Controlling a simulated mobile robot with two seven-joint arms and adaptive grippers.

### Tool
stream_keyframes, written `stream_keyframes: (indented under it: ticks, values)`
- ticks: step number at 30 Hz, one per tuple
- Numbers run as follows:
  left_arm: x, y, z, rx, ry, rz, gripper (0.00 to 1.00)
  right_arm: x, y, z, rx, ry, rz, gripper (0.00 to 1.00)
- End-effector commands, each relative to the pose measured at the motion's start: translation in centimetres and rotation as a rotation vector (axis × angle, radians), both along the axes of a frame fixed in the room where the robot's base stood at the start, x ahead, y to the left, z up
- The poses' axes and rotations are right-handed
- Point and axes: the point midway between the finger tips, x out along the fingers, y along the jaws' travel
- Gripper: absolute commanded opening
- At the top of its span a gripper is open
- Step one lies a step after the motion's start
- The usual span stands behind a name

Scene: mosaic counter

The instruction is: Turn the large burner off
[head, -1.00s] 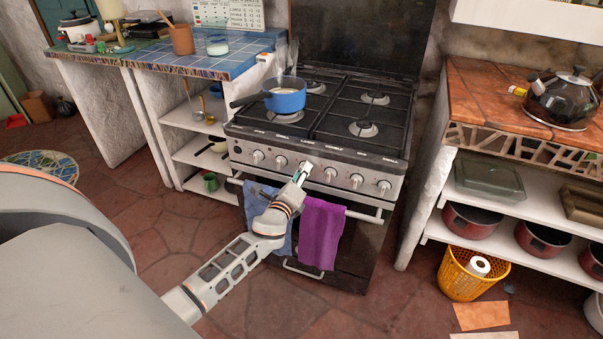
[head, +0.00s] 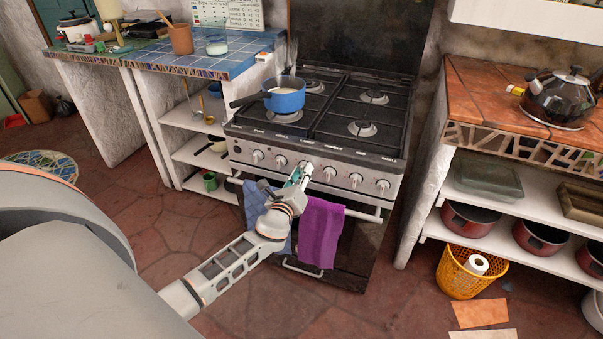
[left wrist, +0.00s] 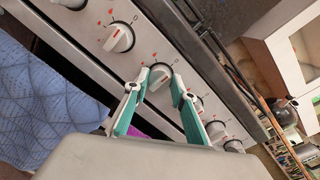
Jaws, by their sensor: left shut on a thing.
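The stove (head: 320,130) has a row of pale control knobs on its front panel. My left gripper (head: 304,167) is at the third knob from the left, below a small printed label that is hard to read. In the left wrist view the green fingers of my gripper (left wrist: 159,84) are shut on that knob (left wrist: 158,74), one on each side. A blue pot (head: 286,97) with pale contents sits on the front left burner. I cannot make out a flame. My right gripper is not in view.
A blue towel (head: 258,200) and a purple towel (head: 320,230) hang from the oven handle, close to my left arm. A tiled counter (head: 215,62) stands left of the stove. A kettle (head: 560,98) is on the right counter. The burners on the right are bare.

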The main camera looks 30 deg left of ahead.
Motion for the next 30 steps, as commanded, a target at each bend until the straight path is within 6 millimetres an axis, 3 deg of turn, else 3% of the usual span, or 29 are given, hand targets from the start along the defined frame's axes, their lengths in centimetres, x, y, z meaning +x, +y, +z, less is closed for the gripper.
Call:
stream_keyframes:
  ticks: [5,6,8,20,23,30]
  values:
    - [0.0,0.0,0.1,0.002,0.0,-0.001,0.04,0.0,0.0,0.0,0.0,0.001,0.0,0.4]
    - [0.0,0.0,0.1,0.002,0.0,-0.001,0.3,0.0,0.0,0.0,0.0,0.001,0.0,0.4]
    - [0.0,0.0,0.1,0.001,0.0,-0.001,0.42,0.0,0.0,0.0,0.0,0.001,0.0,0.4]
    - [-0.4,-0.1,0.0,0.0,0.001,-0.001,0.42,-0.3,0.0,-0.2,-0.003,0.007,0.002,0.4]
    - [-1.3,-0.4,0.0,0.001,0.001,-0.001,0.42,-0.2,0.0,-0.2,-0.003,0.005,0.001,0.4]
    - [-5.7,-1.8,0.1,-0.001,0.002,-0.002,0.42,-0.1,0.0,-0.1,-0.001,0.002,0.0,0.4]
